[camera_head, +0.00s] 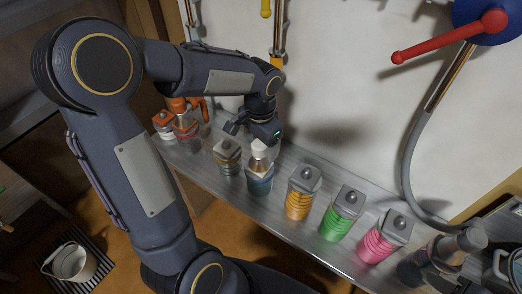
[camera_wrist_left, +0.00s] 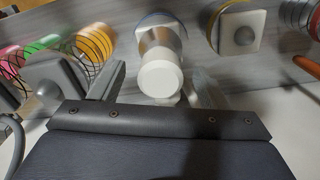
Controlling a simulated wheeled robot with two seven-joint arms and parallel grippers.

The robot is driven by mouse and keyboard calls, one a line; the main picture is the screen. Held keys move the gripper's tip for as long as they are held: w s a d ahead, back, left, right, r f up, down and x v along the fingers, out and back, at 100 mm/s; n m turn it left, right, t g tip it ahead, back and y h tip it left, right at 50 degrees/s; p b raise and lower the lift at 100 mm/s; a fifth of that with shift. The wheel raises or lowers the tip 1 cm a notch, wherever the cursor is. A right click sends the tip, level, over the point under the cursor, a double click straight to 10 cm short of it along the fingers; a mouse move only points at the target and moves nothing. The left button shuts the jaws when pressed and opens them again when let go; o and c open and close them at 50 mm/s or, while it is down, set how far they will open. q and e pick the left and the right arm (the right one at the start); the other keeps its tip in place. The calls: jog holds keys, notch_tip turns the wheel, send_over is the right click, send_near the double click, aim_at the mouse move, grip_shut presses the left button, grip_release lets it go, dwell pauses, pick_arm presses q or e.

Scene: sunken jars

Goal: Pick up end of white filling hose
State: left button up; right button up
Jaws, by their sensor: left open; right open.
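The end of the white filling hose (camera_head: 261,151) is a short white cylinder standing upright on the blue jar (camera_head: 259,181). It also shows in the left wrist view (camera_wrist_left: 160,82), between the finger tips. My left gripper (camera_head: 252,131) is open, with one finger on each side of the white end. I cannot tell whether the fingers touch it. The hose behind it is hidden by my arm. My right gripper (camera_head: 446,277) shows only as dark parts at the lower right, partly mixed with a dark jar, and holds nothing that I can see.
A striped jar (camera_head: 227,157) and a red jar (camera_head: 184,122) stand left on the grey shelf. Orange (camera_head: 298,203), green (camera_head: 338,221) and pink (camera_head: 378,245) jars stand right. A grey hose (camera_head: 407,160) hangs by the white wall below a red lever (camera_head: 450,37).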

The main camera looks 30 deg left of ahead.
aim_at(258, 163)
pick_arm(q)
notch_tip(258, 163, down, 4)
jog(key=shift+w+f, duration=0.1)
jog(key=c, duration=1.1)
